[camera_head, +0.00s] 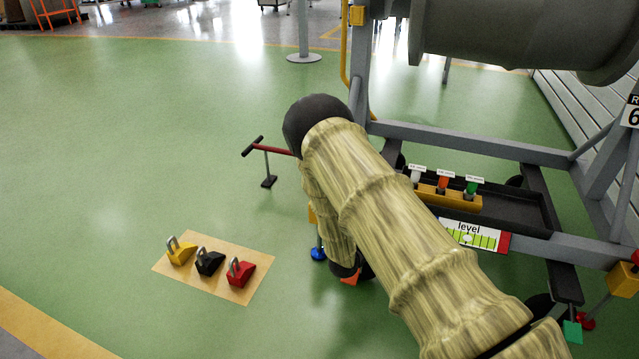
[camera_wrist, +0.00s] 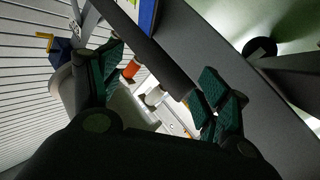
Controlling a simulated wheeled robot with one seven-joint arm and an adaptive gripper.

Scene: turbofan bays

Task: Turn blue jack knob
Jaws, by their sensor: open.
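In the head view, a blue round piece (camera_head: 318,254) shows low at the left edge of my arm, under a small yellow part (camera_head: 312,214). The rest of that jack is hidden behind my arm. In the wrist view, a dark blue block-like piece (camera_wrist: 62,53) with a yellow bar stands at the left, outside the fingers; I cannot tell whether it is the knob. My gripper (camera_wrist: 157,86) is open, its green-padded fingers wide apart, with nothing held. In the head view my arm hides the gripper.
A grey stand frame (camera_head: 470,142) holds a large engine body (camera_head: 520,30). Other jack feet stand at the lower right. Green floor at left is mostly clear.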

